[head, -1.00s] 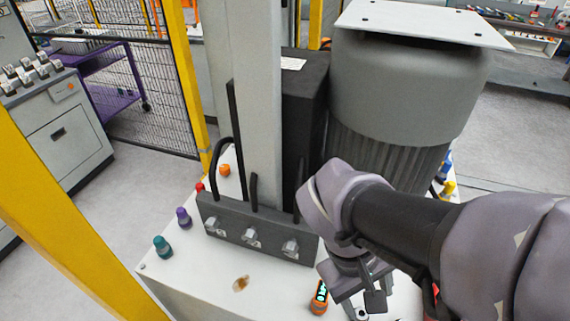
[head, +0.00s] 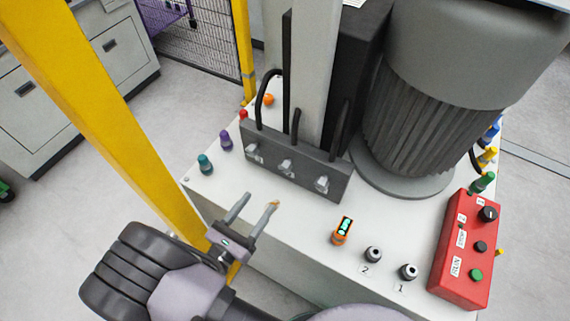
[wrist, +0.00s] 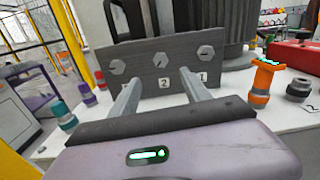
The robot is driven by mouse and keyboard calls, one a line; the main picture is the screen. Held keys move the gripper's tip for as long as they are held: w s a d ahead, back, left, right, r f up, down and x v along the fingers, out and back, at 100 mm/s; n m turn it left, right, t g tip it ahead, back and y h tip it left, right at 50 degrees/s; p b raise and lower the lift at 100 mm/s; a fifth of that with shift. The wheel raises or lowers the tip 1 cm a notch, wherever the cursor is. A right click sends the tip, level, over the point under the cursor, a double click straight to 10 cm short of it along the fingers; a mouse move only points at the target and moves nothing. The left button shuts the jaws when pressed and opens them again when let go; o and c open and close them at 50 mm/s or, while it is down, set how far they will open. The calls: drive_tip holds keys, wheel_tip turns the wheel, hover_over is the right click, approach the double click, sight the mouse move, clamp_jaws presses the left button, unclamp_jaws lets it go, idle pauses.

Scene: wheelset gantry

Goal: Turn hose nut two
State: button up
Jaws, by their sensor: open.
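A dark manifold block (head: 268,168) stands on the white cabinet top with three silver hex nuts on its front face. Hose nut two (head: 286,167) is the middle one; in the wrist view it (wrist: 162,61) sits above the label "2". Black hoses rise behind the block. My gripper (head: 260,200) is open and empty, in front of the block and apart from it. In the wrist view its two fingers (wrist: 159,76) point at the block, one on each side of nut two's line. The left nut's label is partly hidden by a finger.
An orange device with a green display (head: 342,231) and two knobs labelled 2 (head: 373,254) and 1 (head: 409,271) stand right of my gripper. A red control box (head: 464,249) is farther right. Teal (head: 205,164) and purple (head: 226,140) caps stand left. A yellow post (head: 110,120) rises at left.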

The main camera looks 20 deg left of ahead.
sight(283, 169)
drive_tip(key=w, duration=0.4)
drive_tip(key=w+d+b, duration=0.1)
drive_tip(key=w, duration=0.4)
drive_tip(key=w+b, duration=0.1)
drive_tip(key=w, duration=0.3)
drive_tip(key=shift+w+d, duration=0.25)
drive_tip(key=shift+w, duration=0.15)
clamp_jaws()
